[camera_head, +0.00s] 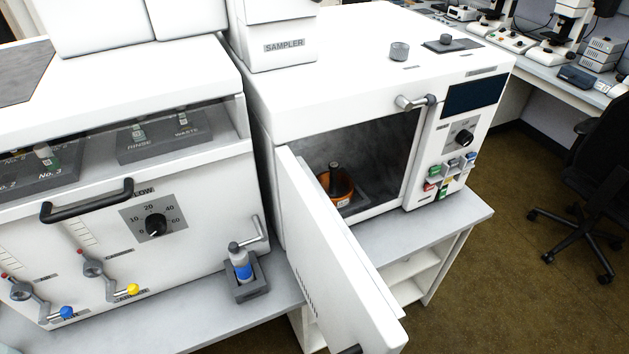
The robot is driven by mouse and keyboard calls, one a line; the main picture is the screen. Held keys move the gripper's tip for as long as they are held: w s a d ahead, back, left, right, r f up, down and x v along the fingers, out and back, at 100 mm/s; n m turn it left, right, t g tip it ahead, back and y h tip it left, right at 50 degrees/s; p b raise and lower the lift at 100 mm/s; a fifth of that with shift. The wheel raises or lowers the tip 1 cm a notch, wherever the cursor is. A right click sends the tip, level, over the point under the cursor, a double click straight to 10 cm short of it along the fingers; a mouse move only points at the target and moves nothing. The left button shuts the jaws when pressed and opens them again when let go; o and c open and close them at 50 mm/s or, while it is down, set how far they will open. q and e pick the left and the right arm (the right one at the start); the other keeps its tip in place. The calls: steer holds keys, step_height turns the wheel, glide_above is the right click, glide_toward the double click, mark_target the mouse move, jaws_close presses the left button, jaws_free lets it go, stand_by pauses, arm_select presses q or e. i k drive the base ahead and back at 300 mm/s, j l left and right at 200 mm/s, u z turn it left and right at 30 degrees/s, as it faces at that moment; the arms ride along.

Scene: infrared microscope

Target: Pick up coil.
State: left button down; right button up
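An orange-brown round item, which looks like the coil (342,190), sits inside the open chamber of the white instrument (345,95) on the right. It rests on a dark base around a dark upright post (335,173). The open door (345,265) swings out toward me and hides the coil's lower left side. Neither of my grippers shows in the view.
A small bottle with a blue band (240,260) stands in a grey holder on the bench, left of the door. The left instrument has a dark handle (88,202) and a dial (155,224). Coloured buttons (448,177) sit right of the chamber.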

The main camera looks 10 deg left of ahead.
mark_target(339, 186)
steer(key=u, duration=0.5)
steer(key=i+l+u, duration=0.1)
steer(key=l+u, duration=0.6)
steer(key=u, duration=0.15)
steer(key=l+u, duration=0.25)
steer(key=l, duration=1.45)
